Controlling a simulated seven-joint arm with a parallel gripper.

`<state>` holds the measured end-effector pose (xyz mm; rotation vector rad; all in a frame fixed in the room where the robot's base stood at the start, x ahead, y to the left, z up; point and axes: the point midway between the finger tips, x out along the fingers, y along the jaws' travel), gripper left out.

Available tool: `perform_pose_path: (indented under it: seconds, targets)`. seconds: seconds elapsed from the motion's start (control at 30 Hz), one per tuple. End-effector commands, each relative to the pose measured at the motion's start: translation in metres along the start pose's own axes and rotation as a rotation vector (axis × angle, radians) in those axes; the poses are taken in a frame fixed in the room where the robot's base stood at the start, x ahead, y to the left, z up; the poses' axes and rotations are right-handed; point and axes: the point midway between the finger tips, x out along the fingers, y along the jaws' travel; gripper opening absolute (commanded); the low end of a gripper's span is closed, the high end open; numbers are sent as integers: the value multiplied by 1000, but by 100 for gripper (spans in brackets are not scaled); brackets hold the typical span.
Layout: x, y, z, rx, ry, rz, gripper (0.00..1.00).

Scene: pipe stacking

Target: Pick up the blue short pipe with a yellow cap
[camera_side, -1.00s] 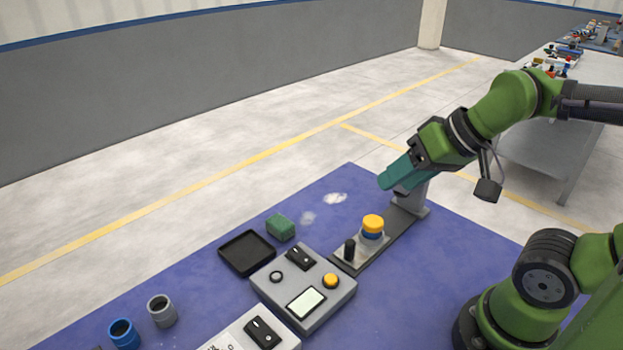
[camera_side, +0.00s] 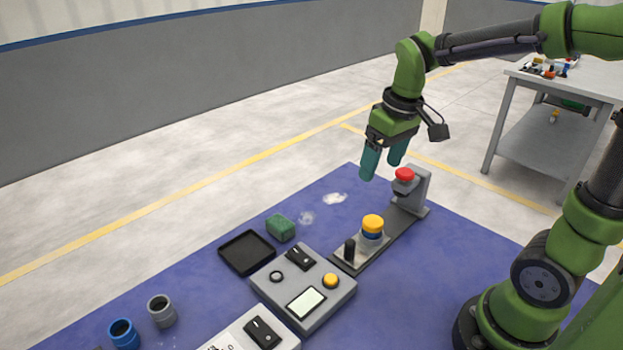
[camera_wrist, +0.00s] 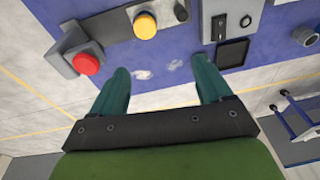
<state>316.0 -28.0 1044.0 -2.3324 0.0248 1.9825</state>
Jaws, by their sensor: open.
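The blue short pipe with a yellow cap (camera_side: 372,228) stands upright on a metal plate of the fixture, cap on top. In the wrist view its yellow cap (camera_wrist: 146,25) shows beyond my fingertips, and the cap hides most of the blue part. My gripper (camera_side: 381,168) is open and empty, pointing down, above and behind the pipe in the side view. In the wrist view my gripper's two teal fingers (camera_wrist: 162,80) are spread wide with nothing between them. The gripper is apart from the pipe.
A grey post with a red button (camera_side: 405,174) stands behind the pipe, close to my gripper. A black peg (camera_side: 349,250) stands beside the pipe. A control box (camera_side: 304,289), black tray (camera_side: 246,253), green block (camera_side: 281,228), blue ring (camera_side: 123,334) and grey ring (camera_side: 161,311) lie leftward.

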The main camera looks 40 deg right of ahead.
Motion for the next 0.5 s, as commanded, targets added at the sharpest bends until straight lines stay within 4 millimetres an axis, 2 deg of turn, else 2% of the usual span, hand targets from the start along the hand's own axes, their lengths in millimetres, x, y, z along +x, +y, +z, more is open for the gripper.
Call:
perform_pose_path:
  seconds: [0.03,0.13,0.23,0.33,0.5]
  targets:
    - [5,8,-9,-56,-53,14,78]
    - [4,19,-19,-184,-128,31,78]
    - [-5,21,-21,-274,-150,35,78]
    - [-4,21,-17,-319,-169,27,78]
    - [20,21,-12,-333,-176,22,78]
